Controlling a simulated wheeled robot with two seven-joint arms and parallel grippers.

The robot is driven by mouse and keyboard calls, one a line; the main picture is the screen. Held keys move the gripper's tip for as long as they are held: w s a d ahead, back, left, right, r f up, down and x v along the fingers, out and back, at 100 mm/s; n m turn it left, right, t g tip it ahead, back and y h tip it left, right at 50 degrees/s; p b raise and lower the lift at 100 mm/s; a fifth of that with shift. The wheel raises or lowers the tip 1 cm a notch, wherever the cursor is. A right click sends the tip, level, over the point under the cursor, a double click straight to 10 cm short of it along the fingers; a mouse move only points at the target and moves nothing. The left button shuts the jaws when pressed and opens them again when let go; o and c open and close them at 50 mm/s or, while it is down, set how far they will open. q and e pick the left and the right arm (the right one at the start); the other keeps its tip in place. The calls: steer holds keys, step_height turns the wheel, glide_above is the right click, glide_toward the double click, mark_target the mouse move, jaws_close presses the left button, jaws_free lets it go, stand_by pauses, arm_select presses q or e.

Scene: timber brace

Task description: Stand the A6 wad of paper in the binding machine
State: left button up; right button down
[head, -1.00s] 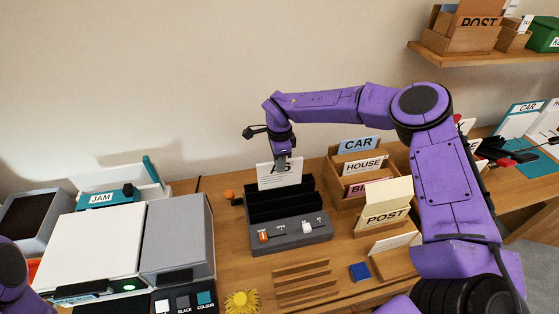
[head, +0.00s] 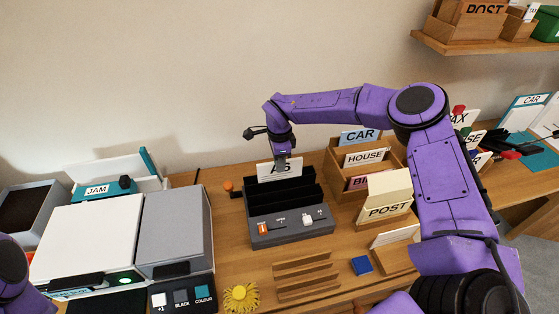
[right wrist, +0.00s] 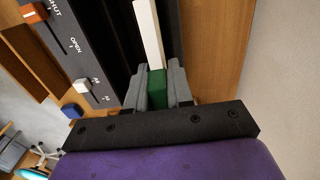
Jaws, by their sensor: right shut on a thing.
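The wad of paper (head: 265,171) is a white block whose label is partly hidden behind my fingers. It stands upright in the rear part of the dark grey binding machine (head: 290,232), with its lower edge hidden behind the machine's black ridges. My right gripper (head: 281,163) is shut on its top edge from above. In the right wrist view the wad (right wrist: 148,35) shows edge-on as a white strip, with a green block (right wrist: 157,88) between the fingers. Whether the wad touches the slot's bottom is hidden. My left gripper is out of view.
The machine's front has an orange slider (head: 263,229) and a white slider (head: 308,220). Right of it stand a wooden sorter (head: 337,190) with labelled cards and a POST holder (head: 390,197). A slatted wooden rack (head: 303,277) lies in front, and a printer (head: 90,240) stands left.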

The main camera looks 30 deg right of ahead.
steer(key=shift+f, duration=0.4)
steer(key=shift+c, duration=2.3)
jaws_free()
step_height(320, 180, up, 8)
steer(key=p, duration=0.6)
steer(key=shift+r, duration=0.1)
